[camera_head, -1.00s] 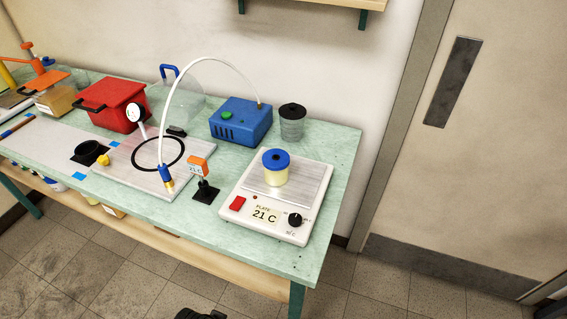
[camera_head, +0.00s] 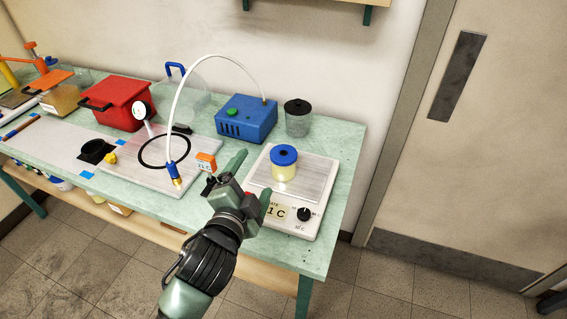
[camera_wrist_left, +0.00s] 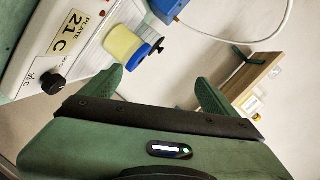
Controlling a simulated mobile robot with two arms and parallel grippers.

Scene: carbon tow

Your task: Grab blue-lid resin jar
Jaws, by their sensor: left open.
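The blue-lid resin jar (camera_head: 284,165) stands upright on the metal plate of the white hot plate (camera_head: 318,192), whose display reads 21 C. The jar has pale yellow contents and a blue lid with a dark centre. My left gripper (camera_head: 252,178) is open and empty, in front and to the left of the jar, covering part of the hot plate's front. In the left wrist view the jar (camera_wrist_left: 125,43) lies beyond the gripper's fingers (camera_wrist_left: 160,85), apart from them. My right gripper is not in view.
A grey jar with a black lid (camera_head: 298,118) and a blue pump box (camera_head: 245,118) stand behind the hot plate. A white hose (camera_head: 205,62) arches left of it to a fitting on the plate. A small orange-topped stand (camera_head: 206,162) is close left of my gripper.

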